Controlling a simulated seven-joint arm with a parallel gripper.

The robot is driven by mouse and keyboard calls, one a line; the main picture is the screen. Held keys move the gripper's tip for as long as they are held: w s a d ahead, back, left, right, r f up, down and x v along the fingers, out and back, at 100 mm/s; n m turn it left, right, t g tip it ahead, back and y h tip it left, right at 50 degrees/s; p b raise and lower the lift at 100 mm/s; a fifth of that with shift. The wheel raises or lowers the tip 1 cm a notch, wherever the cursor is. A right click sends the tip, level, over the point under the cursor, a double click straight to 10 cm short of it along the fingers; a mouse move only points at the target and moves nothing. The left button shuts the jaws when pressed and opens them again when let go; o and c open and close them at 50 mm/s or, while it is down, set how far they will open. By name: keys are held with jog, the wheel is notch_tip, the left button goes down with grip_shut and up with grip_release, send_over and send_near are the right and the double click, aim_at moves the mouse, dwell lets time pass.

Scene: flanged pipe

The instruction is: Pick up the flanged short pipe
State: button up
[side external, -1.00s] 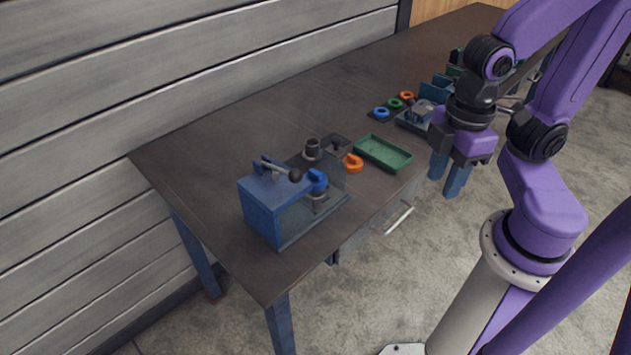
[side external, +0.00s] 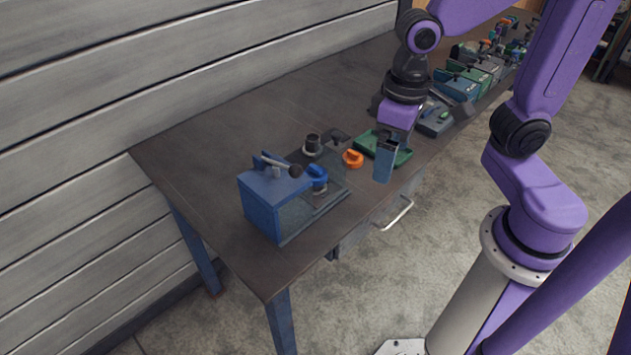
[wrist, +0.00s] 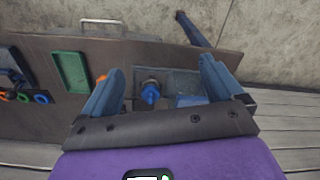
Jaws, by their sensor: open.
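The flanged short pipe (side external: 312,145) looks like a small dark upright cylinder on a lighter round flange. It stands on the table behind the blue fixture in the side view. I cannot make it out in the wrist view, where my gripper's body covers the near part of the table. My gripper (side external: 386,162) is over the table's front edge by the green tray, to the right of the pipe and apart from it. In the wrist view my gripper (wrist: 162,66) has its two blue fingers spread wide with nothing held between them.
An orange part (side external: 352,158) and a green tray (side external: 400,156) lie to the right. The table's left back area is clear.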

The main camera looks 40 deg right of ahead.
jog(key=w+a+m, duration=0.2)
jog(key=w+m, duration=0.8)
jog(key=m, duration=1.1)
send_over(314, 168)
notch_tip(314, 168, down, 12)
jog(key=shift+s+a+r, duration=0.1)
jog(key=shift+s+r, duration=0.05)
jog(key=shift+r, duration=0.1)
jog(key=shift+f, duration=2.95)
jog(key=c, duration=1.2)
